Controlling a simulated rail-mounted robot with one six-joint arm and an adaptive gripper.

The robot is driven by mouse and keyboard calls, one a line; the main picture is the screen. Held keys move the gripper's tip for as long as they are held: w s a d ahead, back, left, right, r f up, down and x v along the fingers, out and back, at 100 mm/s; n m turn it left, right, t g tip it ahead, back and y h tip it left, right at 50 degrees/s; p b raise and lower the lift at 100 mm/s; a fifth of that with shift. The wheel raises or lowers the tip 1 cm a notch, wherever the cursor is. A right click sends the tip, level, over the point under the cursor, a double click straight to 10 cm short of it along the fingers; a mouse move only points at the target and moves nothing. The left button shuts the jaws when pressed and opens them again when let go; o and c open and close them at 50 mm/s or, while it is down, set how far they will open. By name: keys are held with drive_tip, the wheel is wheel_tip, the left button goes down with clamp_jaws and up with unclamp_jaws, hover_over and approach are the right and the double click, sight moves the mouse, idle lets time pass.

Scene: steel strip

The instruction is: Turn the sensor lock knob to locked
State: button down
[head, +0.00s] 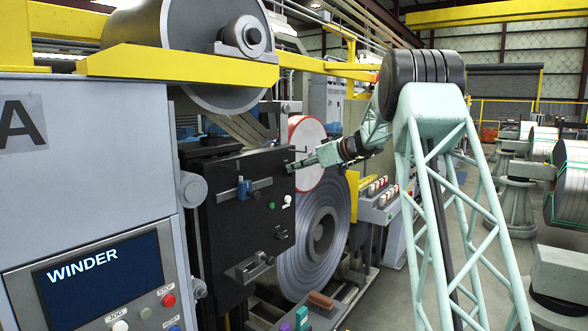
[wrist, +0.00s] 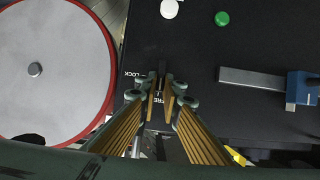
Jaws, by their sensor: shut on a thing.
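My gripper (head: 293,166) reaches from the right to the upper right edge of the black panel (head: 225,220). In the wrist view my gripper (wrist: 161,94) has its fingertips close together at the panel face. They are shut on the small dark sensor lock knob (wrist: 162,72), which shows only partly between and just beyond the tips. The word LOCK (wrist: 134,74) is printed left of the tips, and FREE, partly covered, lies between the fingers. The knob's exact pointing direction is hard to tell. In the head view the gripper hides the knob.
A green button (wrist: 222,18) and a white one (wrist: 169,9) sit near the knob. A blue slide block (wrist: 300,88) on a grey bar is to the right in the wrist view. A red-rimmed disc (wrist: 60,70) stands close on the left. A WINDER screen (head: 97,278) is at lower left.

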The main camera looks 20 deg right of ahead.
drive_tip(key=shift+m, duration=0.3)
drive_tip(key=m+y+p, duration=0.1)
drive_tip(key=m+y, duration=0.1)
drive_tip(key=m, duration=0.2)
drive_tip(key=d+f+m+y+p, duration=0.1)
drive_tip(key=m+y, duration=0.2)
drive_tip(key=m, duration=0.1)
drive_tip(key=w+m+y+p, duration=0.1)
drive_tip(key=m+y, duration=0.1)
drive_tip(key=m, duration=0.3)
drive_tip(key=shift+d+f, duration=0.3)
drive_tip(key=shift+f, duration=0.1)
idle(0.5)
idle(0.4)
drive_tip(key=c, duration=2.8)
unclamp_jaws()
drive_tip(key=shift+s+d, duration=0.1)
drive_tip(key=shift+s, duration=0.05)
